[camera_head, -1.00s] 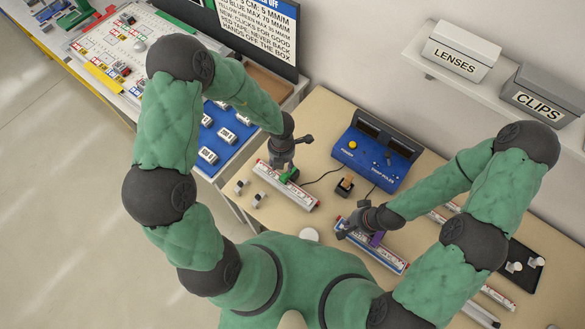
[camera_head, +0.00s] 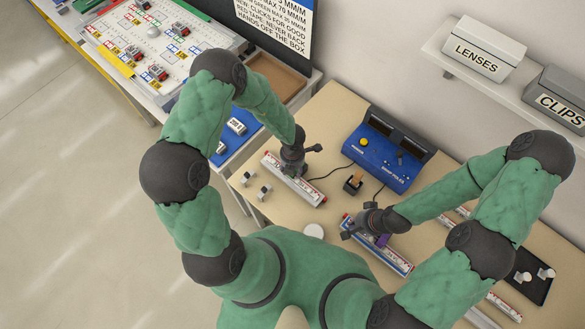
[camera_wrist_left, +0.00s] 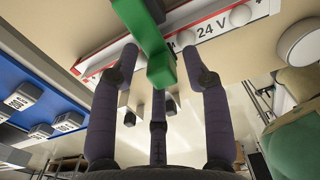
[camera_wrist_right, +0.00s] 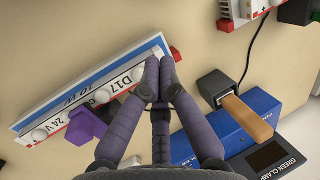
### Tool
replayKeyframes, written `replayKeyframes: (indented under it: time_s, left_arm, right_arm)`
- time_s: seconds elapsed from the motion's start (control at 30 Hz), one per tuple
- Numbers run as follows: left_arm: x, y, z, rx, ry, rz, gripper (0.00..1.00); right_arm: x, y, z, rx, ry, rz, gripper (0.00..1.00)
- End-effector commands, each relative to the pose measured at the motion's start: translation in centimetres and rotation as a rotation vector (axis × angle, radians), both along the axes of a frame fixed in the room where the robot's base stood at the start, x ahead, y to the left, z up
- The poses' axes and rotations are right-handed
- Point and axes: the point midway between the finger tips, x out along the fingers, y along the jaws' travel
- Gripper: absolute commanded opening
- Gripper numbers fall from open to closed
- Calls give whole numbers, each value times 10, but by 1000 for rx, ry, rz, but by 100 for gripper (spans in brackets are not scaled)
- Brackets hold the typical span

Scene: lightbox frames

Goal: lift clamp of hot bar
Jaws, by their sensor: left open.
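A light bar (camera_head: 316,194) with red edges lies on the bench; it shows "24 V" in the left wrist view (camera_wrist_left: 235,20). A green clamp (camera_wrist_left: 148,35) sits across it. My left gripper (camera_wrist_left: 160,60) is open, its fingers on either side of the clamp's lower part; I cannot tell if they touch it. In the head view my left gripper (camera_head: 292,165) hides most of the clamp. A second bar (camera_wrist_right: 110,88), marked D17, 10W and 24V, carries a purple clamp (camera_wrist_right: 85,127). My right gripper (camera_wrist_right: 160,65) is shut and empty, fingertips together by that bar's end.
A blue power box (camera_head: 388,158) stands at the back, wired to a small black block with an orange lever (camera_wrist_right: 245,115). Small grey pieces (camera_head: 264,192) and a white disc (camera_head: 314,231) lie near the left bar. A black tray (camera_head: 535,285) lies right.

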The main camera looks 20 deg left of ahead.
Motion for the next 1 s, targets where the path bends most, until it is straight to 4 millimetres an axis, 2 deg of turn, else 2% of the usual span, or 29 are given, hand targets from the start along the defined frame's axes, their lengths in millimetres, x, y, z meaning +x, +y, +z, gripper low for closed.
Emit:
replayKeyframes:
  time_s: [0.23, 0.4, 0.77, 1.0]
  left_arm:
    - [0, 0, 0, 0, 0, 0, 47]
    - [0, -1, 0, -1, -1, 0, 0]
    - [2, -2, 2, -1, 5, -1, 0]
    - [5, -4, 8, 13, 48, -2, 0]
  right_arm:
    - [0, 0, 0, 0, 0, 0, 0]
    - [0, 0, 0, 0, 0, 0, 0]
    - [0, 0, 6, 0, 0, 0, 0]
    - [0, 0, 29, 0, 0, 0, 0]
